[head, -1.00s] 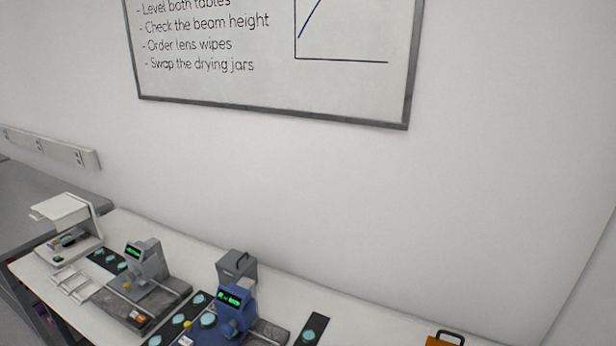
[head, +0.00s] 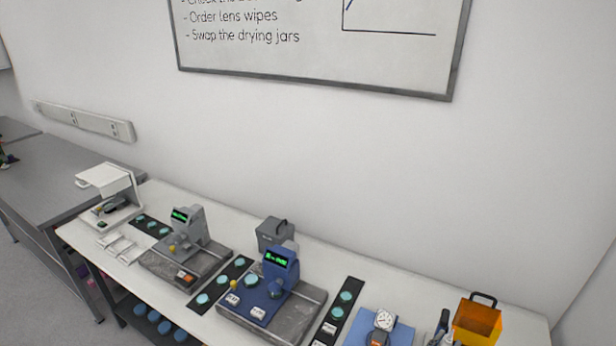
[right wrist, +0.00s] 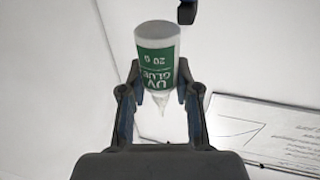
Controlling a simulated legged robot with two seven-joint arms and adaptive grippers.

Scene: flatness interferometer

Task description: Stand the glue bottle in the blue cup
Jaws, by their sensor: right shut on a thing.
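The glue bottle (right wrist: 157,46) is white with a green label reading UV GLUE. In the right wrist view it sits between the two fingers of my right gripper (right wrist: 160,90), which are shut on it. Its clear nozzle points down the picture towards the palm, its flat end away. I cannot pick out the blue cup in either view. My left gripper is not in view.
The white bench (head: 420,285) carries a blue instrument (head: 280,268), a grey instrument (head: 190,225) and dark strips with teal discs. A blue mat (head: 400,335) with a dial gauge (head: 384,320) lies near the right gripper. An orange box (head: 477,322) stands right of it.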

